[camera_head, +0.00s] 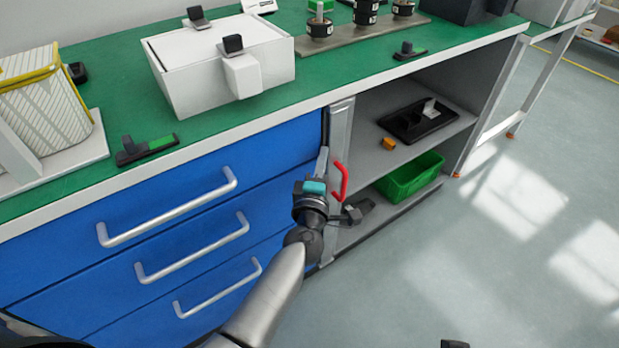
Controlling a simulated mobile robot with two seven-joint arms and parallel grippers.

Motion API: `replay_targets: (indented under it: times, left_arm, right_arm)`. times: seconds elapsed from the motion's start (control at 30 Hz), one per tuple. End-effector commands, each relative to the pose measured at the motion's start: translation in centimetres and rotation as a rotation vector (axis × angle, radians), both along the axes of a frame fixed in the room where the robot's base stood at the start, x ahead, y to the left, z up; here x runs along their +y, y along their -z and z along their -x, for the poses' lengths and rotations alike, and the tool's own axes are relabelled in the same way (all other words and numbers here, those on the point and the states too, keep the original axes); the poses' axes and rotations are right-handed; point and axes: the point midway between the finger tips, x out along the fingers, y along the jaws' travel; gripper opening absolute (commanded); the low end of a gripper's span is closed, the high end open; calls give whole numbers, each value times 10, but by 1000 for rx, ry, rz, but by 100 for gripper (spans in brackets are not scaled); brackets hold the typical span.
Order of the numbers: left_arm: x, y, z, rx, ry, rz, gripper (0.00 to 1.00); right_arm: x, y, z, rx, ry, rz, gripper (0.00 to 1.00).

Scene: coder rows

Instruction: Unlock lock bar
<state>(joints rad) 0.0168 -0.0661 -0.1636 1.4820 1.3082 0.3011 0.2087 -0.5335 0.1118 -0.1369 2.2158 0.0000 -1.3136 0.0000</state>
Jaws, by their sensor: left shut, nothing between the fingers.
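The lock bar (341,122) is a grey upright strip at the right edge of the blue drawer front. A bent red handle (342,181) stands out from it. My left gripper (323,168) reaches up from the bottom of the head view and is shut and empty. It is just left of the red handle in the picture, in front of the bar. Whether it touches the bar or handle cannot be told. The gripper and wrist hide the bar's middle and part of the drawer edge.
Blue drawers with silver handles (170,211) fill the left below a green worktop (115,80). A white box (215,65) stands on top. Open shelves at right hold a black tray (413,124) and a green bin (410,178). The floor (460,255) at right is clear.

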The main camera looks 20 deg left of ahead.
Motion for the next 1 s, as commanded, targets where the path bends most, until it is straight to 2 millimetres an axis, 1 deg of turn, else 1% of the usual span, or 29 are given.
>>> replay_targets:
  times: [0.03, 0.1, 0.17, 0.4, 0.7, 0.83, 1.0]
  left_arm:
    - [-5, -1, 3, 0, 10, 1, 0]
    - [-5, -1, 11, 1, 10, 0, 0]
    - [-6, -1, 20, 2, 9, 1, 0]
    - [-9, 0, 65, 4, 4, 0, 0]
    - [-15, 0, 122, 3, 1, -1, 0]
    - [-17, 0, 139, 3, 0, -1, 0]
    - [-18, 0, 150, 0, -2, 0, 0]
  right_arm:
    - [0, -1, -1, -2, 0, 0, 50]
    - [0, 0, -1, -1, 0, -1, 50]
    - [0, 11, 2, 21, -2, 3, 50]
    - [-1, 31, 6, 49, -3, 7, 50]
    - [-2, 52, 13, 78, -4, 12, 50]
    - [-3, 58, 16, 86, -4, 13, 50]
    - [-3, 62, 18, 92, -4, 14, 50]
